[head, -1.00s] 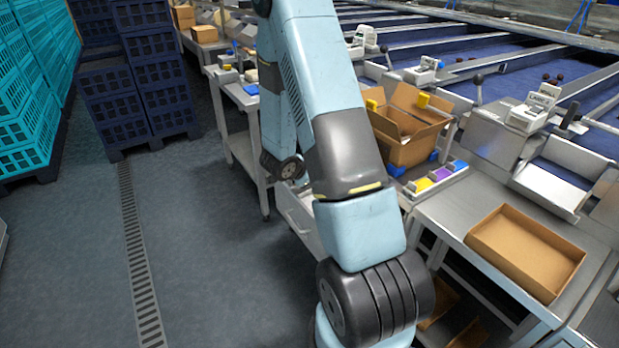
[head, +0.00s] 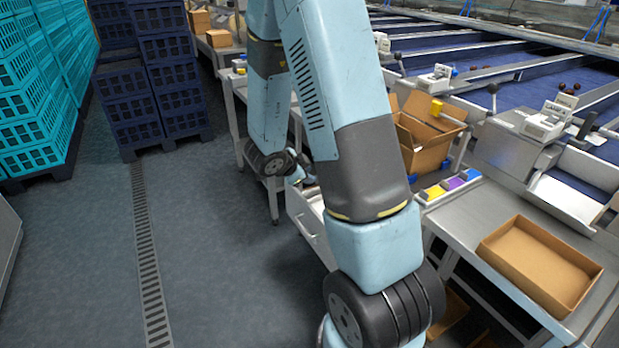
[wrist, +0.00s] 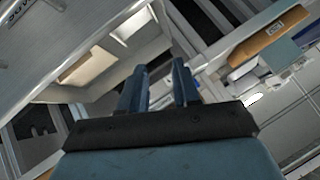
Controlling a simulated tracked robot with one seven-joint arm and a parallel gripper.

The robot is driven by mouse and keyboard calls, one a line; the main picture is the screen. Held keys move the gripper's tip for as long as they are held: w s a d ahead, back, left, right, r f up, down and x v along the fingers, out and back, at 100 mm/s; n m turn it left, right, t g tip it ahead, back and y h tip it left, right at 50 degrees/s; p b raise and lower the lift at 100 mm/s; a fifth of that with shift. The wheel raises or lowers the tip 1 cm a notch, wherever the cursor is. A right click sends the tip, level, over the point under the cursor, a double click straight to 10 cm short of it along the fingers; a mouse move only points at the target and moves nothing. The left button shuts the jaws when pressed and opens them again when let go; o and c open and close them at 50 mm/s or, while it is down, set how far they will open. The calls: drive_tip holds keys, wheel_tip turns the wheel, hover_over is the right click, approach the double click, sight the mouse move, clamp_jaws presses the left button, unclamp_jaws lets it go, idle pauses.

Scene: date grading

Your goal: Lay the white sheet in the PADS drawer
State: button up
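My gripper (wrist: 160,88) shows in the wrist view with its two blue fingers apart and nothing visible between them. A pulled-out light-grey drawer (wrist: 60,50) lies beyond the fingers at upper left. Its label at the corner is tilted and partly cut off, so I cannot read it surely. Inside the drawer are a bright white patch (wrist: 130,25) and a tan patch (wrist: 88,68); I cannot tell whether the white patch is the sheet. In the head view an open drawer (head: 308,222) shows beside my arm, under the bench. My fingers are mostly hidden there.
An empty brown tray (head: 540,262) lies on the metal bench at right. An open carton (head: 425,150) and a strip of coloured blocks (head: 448,186) stand behind it. Dark-blue crates (head: 165,95) and teal crates (head: 35,100) stand left. The floor between is clear.

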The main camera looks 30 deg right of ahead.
drive_tip(key=w+a+r+n+t+y, duration=0.2)
drive_tip(key=a+r+n+y, duration=0.15)
drive_tip(key=r, duration=0.25)
drive_tip(key=w+a+r+n+t+y, duration=0.2)
drive_tip(key=a+r+t, duration=0.15)
drive_tip(key=r, duration=0.25)
drive_tip(key=s+a+r+n+y, duration=0.4)
drive_tip(key=a+r+n, duration=0.15)
drive_tip(key=r, duration=0.35)
drive_tip(key=s+r+n+g, duration=0.1)
drive_tip(key=s+r+n, duration=0.3)
drive_tip(key=s, duration=0.8)
drive_tip(key=s+r+n+g, duration=0.2)
drive_tip(key=s+r+n, duration=0.2)
drive_tip(key=s, duration=0.8)
drive_tip(key=shift+d+n+h, duration=0.45)
drive_tip(key=shift+n, duration=0.25)
drive_tip(key=shift+r+g, duration=0.1)
drive_tip(key=shift+g, duration=0.15)
